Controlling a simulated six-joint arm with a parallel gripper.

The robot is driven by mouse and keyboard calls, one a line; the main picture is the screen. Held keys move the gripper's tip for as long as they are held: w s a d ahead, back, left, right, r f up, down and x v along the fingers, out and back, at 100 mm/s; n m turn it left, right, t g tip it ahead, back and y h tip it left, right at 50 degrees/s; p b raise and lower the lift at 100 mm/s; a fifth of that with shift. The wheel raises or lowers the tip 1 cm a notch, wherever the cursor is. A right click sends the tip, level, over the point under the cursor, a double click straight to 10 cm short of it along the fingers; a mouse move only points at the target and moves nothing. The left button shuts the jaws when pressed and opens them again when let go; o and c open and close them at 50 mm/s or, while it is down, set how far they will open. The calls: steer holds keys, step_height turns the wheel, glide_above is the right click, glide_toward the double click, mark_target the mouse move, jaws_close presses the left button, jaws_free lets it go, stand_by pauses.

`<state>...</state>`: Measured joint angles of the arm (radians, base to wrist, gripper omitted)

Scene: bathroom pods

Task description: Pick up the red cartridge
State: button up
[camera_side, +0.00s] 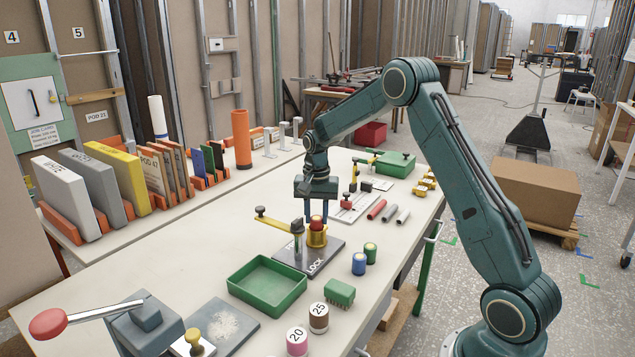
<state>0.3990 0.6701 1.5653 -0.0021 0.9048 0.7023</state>
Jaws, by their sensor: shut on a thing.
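The red cartridge (316,221) stands upright at a brass cup (317,239) on a dark plate (292,262) marked "LOCK". Its lower part is hidden by the cup. I cannot tell whether the cartridge is lifted at all from the cup.
A yellow lever (273,220) and a clear-sided post stand left of the cup. A green tray (262,309) and green brush (340,292) lie in front. Rods (376,209) lie behind.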

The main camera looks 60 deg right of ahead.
mark_target(316, 218)
step_height(316, 218, up, 19)
steer(key=shift+r, duration=0.2)
stand_by(0.4)
